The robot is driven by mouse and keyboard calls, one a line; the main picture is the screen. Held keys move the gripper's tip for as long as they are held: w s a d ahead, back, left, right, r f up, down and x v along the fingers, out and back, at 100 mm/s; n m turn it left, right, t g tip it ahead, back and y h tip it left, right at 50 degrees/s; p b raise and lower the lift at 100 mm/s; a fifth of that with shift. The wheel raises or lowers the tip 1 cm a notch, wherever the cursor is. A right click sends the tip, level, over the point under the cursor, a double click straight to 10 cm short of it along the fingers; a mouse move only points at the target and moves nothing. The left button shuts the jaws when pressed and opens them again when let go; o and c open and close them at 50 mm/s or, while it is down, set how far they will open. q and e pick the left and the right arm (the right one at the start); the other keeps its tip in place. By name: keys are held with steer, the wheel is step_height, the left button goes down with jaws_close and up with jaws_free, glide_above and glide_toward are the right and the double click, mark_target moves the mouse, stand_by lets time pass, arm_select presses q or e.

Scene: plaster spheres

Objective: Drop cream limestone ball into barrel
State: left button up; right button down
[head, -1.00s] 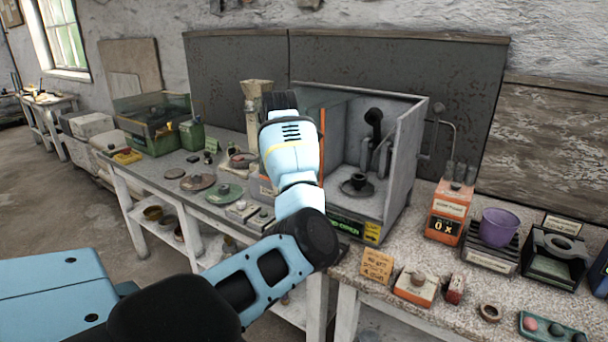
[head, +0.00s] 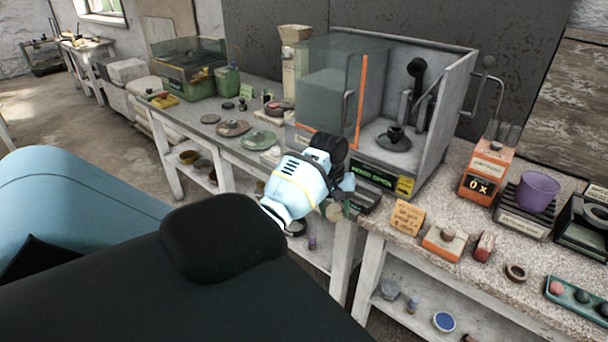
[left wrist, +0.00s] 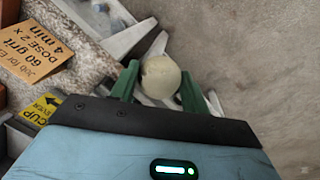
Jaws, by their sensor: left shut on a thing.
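My left gripper (left wrist: 157,88) is shut on the cream limestone ball (left wrist: 160,77), a smooth pale sphere held between two green fingers. In the head view the ball (head: 334,212) shows partly beside my gripper, at the front edge of the bench. In the left wrist view the floor and the lower shelf lie beyond the ball. A small dark cup (head: 395,134) stands on a round base inside the open-fronted grey cabinet (head: 440,115), behind my gripper. I cannot tell whether this cup is the barrel. My right gripper is not in view.
A purple bucket (head: 537,190) stands on a ribbed base at the right. An orange box reading 0x (head: 486,172) and an orange note card (head: 407,218) are nearer. A glass door (head: 345,95) with an orange edge stands at the cabinet's left.

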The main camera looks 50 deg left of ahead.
arm_select(q)
steer(key=s+d+f+m, duration=0.2)
steer(key=s+d, duration=0.3)
steer(key=d, duration=0.3)
steer(key=s+d+f+m, duration=0.2)
steer(key=s+d+m, duration=0.2)
steer(key=d, duration=0.4)
steer(key=s+d+f+m+g, duration=0.1)
steer(key=s+d+f+m, duration=0.1)
steer(key=s+d, duration=0.4)
steer(key=d, duration=0.2)
steer(key=shift+s+d+m, duration=0.3)
steer(key=shift+d+m, duration=0.05)
steer(key=shift+m, duration=0.05)
